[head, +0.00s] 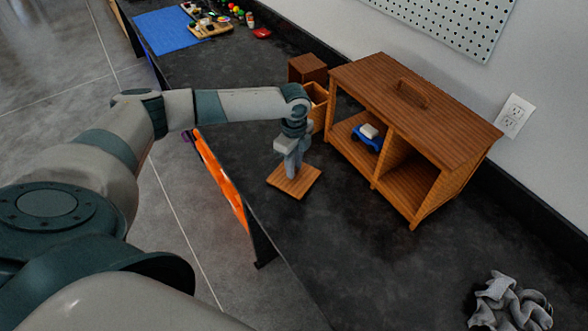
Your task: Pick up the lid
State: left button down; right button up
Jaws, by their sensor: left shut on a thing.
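The lid (289,186) is a flat square wooden plate on or just above the dark tabletop, left of the wooden cabinet. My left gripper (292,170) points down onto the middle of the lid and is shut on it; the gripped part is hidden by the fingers. I cannot tell whether the lid touches the table. My right gripper is not in view.
An open wooden box (317,103) stands behind the gripper, beside a two-bay wooden cabinet (440,108) holding a blue toy car (365,141). A grey crumpled cloth (510,303) lies at the lower right. A blue mat (165,32) is far left.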

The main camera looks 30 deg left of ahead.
pick_arm(q)
jog(key=shift+r+b, duration=0.35)
jog(key=shift+r, duration=0.35)
jog(key=shift+d+r+b, duration=0.2)
jog(key=shift+r+b, duration=0.35)
jog(key=shift+r, duration=0.65)
jog(key=s+d+r+b, duration=0.2)
jog(key=s+d+r, duration=0.2)
jog(key=d+r, duration=0.3)
jog(key=d, duration=0.3)
jog(key=shift+s+d, duration=0.15)
jog(key=shift+d, duration=0.1)
